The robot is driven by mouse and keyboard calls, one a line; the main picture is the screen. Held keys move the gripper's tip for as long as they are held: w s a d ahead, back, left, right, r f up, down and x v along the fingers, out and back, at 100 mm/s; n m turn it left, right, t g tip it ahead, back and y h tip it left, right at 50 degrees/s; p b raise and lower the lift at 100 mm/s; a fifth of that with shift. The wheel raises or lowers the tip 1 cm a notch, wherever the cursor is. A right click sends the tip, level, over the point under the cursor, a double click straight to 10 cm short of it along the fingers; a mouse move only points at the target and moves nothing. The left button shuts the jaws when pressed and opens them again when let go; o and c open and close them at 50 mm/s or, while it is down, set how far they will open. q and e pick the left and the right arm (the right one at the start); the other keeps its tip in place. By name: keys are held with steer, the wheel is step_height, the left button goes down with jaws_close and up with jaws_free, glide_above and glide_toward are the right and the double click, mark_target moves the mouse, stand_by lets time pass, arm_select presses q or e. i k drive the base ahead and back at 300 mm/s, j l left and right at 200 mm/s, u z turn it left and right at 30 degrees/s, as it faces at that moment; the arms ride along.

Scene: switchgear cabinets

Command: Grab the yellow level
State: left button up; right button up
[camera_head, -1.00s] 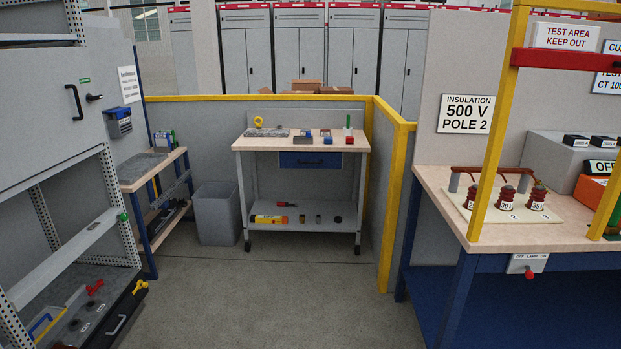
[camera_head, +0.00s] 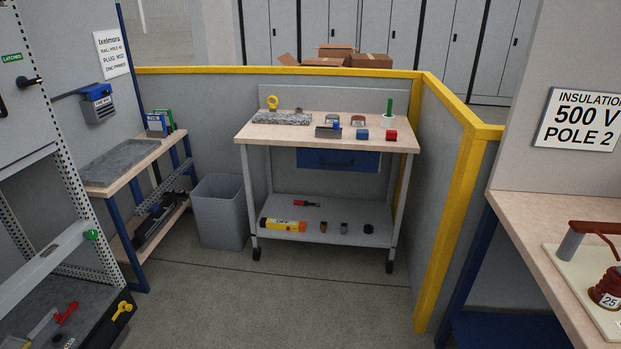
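I cannot make out a spirit level for certain. A yellow bar-like object with dark lettering and an orange end (camera_head: 283,225) lies on the lower shelf of the wheeled cart (camera_head: 330,205), at its front left. A yellow ring-shaped item (camera_head: 272,102) stands on the cart's wooden top at the back left, by a grey textured slab (camera_head: 283,118). A small yellow-handled item (camera_head: 122,311) lies at the lower left, on the dark drawer unit. Neither of my grippers is in view.
A grey bin (camera_head: 220,212) stands left of the cart, beside a wooden-topped side bench (camera_head: 150,160). A yellow-edged partition (camera_head: 455,200) and a workbench (camera_head: 530,215) stand on the right. The floor (camera_head: 280,305) before the cart is clear.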

mark_target(269, 223)
steer(key=i+u, duration=0.15)
steer(key=i, duration=0.4)
steer(key=i+l+u, duration=0.15)
steer(key=i, duration=0.4)
steer(key=i+j+z, duration=0.2)
steer(key=i, duration=0.15)
steer(key=l, duration=0.1)
